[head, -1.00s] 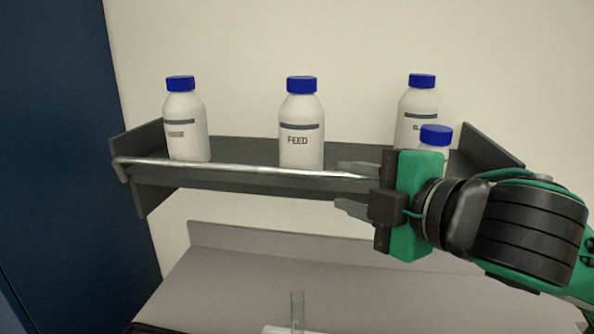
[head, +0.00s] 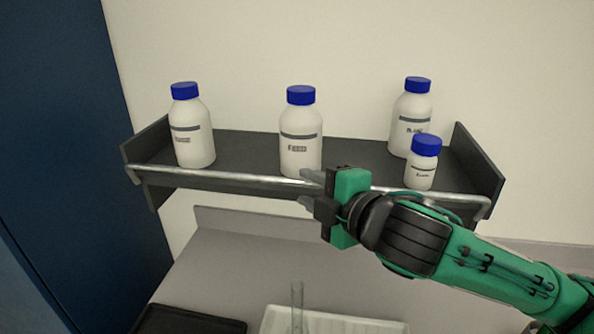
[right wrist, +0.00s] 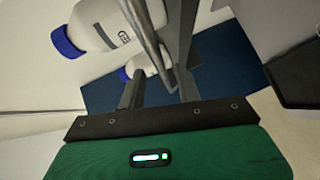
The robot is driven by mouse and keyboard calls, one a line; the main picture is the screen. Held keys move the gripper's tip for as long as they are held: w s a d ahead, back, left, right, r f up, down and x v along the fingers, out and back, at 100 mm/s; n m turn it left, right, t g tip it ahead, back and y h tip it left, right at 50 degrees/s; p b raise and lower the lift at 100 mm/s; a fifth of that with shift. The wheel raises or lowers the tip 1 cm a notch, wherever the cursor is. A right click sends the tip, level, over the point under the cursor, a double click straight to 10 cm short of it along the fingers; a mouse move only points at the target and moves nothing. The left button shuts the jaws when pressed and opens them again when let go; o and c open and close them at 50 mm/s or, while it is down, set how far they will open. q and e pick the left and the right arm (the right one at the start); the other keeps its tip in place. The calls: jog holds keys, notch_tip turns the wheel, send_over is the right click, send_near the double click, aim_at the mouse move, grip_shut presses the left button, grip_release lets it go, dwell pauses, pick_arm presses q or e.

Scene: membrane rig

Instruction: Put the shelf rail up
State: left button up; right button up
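The shelf rail (head: 235,179) is a thin bright metal bar with bent ends. It runs along the front edge of the dark shelf (head: 255,150), low in front of the bottles. My right gripper (head: 308,187) is at the rail near its middle, below the FEED bottle (head: 301,138). In the right wrist view its fingers (right wrist: 158,85) stand apart, with the rail (right wrist: 147,38) running between them; I see no firm contact. My left gripper is not in view.
Below are a grey counter (head: 235,260), a clear tube (head: 297,305), a white tray (head: 350,323) and a dark tray (head: 190,322).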

aim_at(300, 182)
jog(key=shift+p+x, duration=0.4)
jog(key=shift+x, duration=1.8)
grip_shut()
jog(key=shift+r+p, duration=0.15)
jog(key=shift+p, duration=0.35)
jog(key=w+m+g+p, duration=0.1)
jog(key=p, duration=0.2)
jog(key=m+g+p, duration=0.1)
jog(key=p, duration=0.3)
jog(key=shift+w+d+g+h, duration=0.2)
jog(key=shift+w+g+h, duration=0.1)
jog(key=shift+w+g, duration=0.1)
grip_release()
